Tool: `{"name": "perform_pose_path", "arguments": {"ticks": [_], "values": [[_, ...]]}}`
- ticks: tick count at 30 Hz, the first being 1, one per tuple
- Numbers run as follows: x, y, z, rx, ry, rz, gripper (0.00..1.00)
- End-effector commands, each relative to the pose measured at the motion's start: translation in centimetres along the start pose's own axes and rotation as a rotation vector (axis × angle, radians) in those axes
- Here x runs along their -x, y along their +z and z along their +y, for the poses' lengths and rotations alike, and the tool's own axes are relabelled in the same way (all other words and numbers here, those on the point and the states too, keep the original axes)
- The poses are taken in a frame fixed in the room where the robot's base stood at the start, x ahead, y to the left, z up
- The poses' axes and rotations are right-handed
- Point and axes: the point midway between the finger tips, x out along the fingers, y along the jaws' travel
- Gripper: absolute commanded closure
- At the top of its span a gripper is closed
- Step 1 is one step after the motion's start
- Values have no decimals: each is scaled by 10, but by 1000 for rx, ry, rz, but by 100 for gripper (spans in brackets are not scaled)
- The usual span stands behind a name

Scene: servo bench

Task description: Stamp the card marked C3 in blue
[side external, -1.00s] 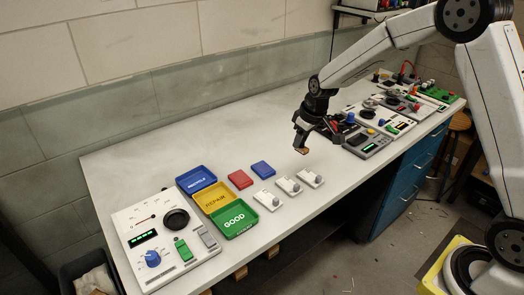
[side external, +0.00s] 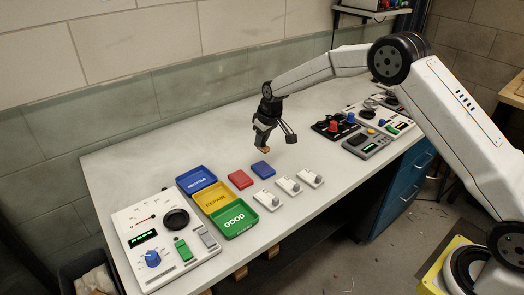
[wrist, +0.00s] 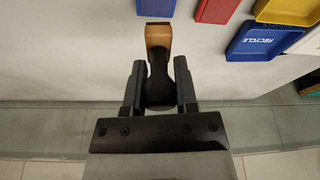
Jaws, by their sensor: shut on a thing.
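My gripper (side external: 263,136) is shut on a stamp with a wooden block (side external: 264,149) and a black handle (wrist: 158,88). In the wrist view my gripper (wrist: 159,72) has a finger on each side of the handle, and the wooden block (wrist: 158,38) points away with a dark reddish end. The stamp is in the air, close behind the blue pad (side external: 262,169), which also shows in the wrist view (wrist: 155,7). Three white cards with grey parts (side external: 289,186) lie in a row in front of the pads. Their marks are too small to read.
A red pad (side external: 240,179) lies left of the blue one. Left of it are the blue RECYCLE tray (side external: 196,180), yellow REPAIR tray (side external: 215,198) and green GOOD tray (side external: 234,222). A white panel (side external: 155,270) stands at far left, devices (side external: 368,145) at right. The rear bench is clear.

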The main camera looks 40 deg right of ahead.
Motion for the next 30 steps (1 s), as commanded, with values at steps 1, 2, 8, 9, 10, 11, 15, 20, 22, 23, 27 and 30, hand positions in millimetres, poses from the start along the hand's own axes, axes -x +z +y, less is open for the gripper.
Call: {"name": "perform_pose_path", "arguments": {"ticks": [1, 2, 8, 9, 10, 11, 15, 20, 22, 23, 27, 30], "values": [[0, 0, 0, 0, 0, 0, 100], [0, 0, 0, 0, 0, 0, 100], [-3, 1, 0, 0, 0, 0, 100], [-4, 1, 0, 0, 0, -1, 100], [-5, 2, 0, 0, 0, -1, 100], [-6, 2, 0, 0, 0, -1, 100], [-14, 4, 0, 0, 0, -1, 100], [-26, 8, 0, 0, 0, -2, 100], [-31, 9, 0, 0, 0, -1, 100], [-34, 10, 0, 0, 0, -1, 100], [-44, 12, 0, 0, 0, -1, 100], [-49, 14, 0, 0, 0, 0, 100]]}}
